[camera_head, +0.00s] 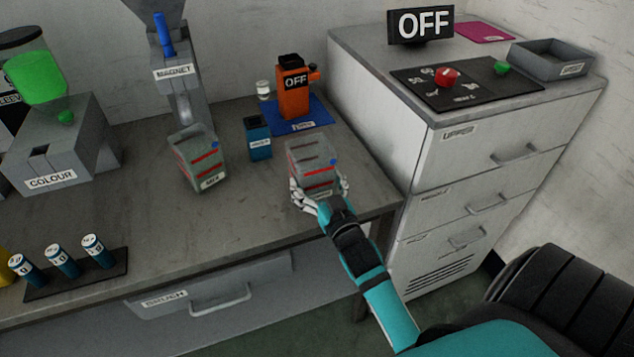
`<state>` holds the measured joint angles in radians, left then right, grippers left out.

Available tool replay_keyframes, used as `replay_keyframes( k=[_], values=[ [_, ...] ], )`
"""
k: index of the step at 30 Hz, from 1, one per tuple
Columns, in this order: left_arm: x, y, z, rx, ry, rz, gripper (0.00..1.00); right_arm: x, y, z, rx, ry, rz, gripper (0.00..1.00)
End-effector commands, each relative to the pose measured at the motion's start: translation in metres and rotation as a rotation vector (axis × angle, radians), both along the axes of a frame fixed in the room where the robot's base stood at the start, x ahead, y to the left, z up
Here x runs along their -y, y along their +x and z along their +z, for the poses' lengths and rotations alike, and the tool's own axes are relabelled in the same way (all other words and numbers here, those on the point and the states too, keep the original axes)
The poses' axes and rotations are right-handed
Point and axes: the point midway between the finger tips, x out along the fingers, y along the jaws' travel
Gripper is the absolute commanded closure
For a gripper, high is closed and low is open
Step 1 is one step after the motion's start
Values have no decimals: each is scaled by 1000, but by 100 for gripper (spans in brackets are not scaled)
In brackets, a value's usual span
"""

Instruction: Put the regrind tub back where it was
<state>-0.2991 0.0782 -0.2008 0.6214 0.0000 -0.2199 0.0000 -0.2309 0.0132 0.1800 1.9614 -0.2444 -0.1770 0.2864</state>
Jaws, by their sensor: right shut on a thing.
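A clear grey tub with red bands and a blue dot (311,157) stands at the right front part of the bench. Its front label is too small and partly covered to read, so I cannot tell by the label that it is the regrind tub. My right gripper (319,186) comes from the front and is shut on this tub, with a finger on each side near its bottom. I cannot tell whether the tub touches the bench. A similar tub (200,160) with red bands and a label stands further left, below the magnet chute. My left gripper is not in view.
A teal box (258,138) stands between the two tubs. Behind are a blue mat (310,122), an orange device reading OFF (293,91) and a small jar (263,90). A grey drawer cabinet (430,145) borders the bench's right. The bench front middle is clear.

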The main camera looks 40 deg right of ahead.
Motion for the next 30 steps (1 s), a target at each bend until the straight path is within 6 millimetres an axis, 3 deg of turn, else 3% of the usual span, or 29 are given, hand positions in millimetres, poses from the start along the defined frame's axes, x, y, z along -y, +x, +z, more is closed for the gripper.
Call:
replay_keyframes(
  k=[2,3,5,17,30],
  values=[
    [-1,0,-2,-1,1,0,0,0,0,-3,0,0,0,68],
    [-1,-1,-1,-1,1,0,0,0,0,-3,-1,0,0,9],
    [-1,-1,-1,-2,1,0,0,0,0,-3,-1,0,0,1],
    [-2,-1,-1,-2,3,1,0,-2,-7,-1,-2,0,0,0],
    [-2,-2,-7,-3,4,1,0,-20,-93,-1,-5,1,-1,0]
  ],
)
